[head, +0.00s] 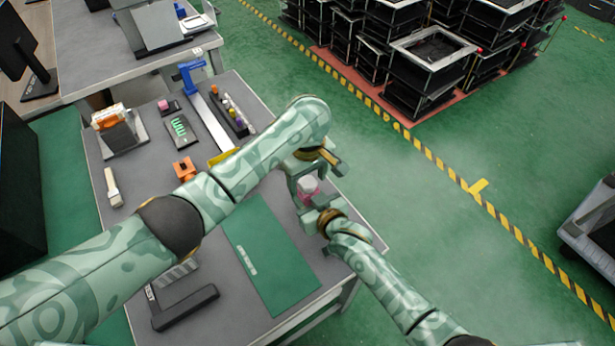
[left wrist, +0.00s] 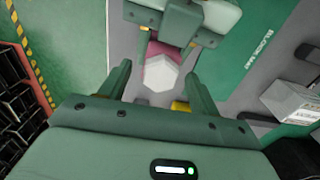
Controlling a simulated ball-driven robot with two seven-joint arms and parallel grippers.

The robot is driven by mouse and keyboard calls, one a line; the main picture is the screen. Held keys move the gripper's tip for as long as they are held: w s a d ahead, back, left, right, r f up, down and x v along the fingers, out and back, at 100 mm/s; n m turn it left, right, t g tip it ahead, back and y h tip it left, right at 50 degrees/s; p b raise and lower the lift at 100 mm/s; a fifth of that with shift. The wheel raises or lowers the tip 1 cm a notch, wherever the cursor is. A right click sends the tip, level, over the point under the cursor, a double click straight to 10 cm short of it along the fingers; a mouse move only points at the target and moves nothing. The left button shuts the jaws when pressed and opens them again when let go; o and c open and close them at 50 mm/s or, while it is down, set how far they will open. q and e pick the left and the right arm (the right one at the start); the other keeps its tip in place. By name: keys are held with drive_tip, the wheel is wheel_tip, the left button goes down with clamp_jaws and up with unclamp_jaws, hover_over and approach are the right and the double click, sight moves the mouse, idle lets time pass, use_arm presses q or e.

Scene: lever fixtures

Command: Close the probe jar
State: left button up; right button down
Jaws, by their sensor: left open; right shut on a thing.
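The probe jar (head: 308,186) has a pink body and a pale top, and it is between my two grippers near the table's right edge. In the left wrist view the jar (left wrist: 160,50) shows its pink side and a white, six-sided top (left wrist: 160,75). I cannot tell how firmly the top sits. My left gripper (head: 306,174) is open above the jar, with its fingers on either side of the white top in the left wrist view and gaps visible. My right gripper (head: 316,209) is shut on the jar's body, partly hiding it.
A green mat (head: 270,255) lies on the grey table. An orange block (head: 184,168), a blue-topped lever fixture (head: 194,75), a rack of small bottles (head: 234,114) and a white-handled tool (head: 112,187) stand or lie farther left. Black crates (head: 430,60) stand on the floor beyond.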

use_arm(q)
drive_tip(key=c, duration=1)
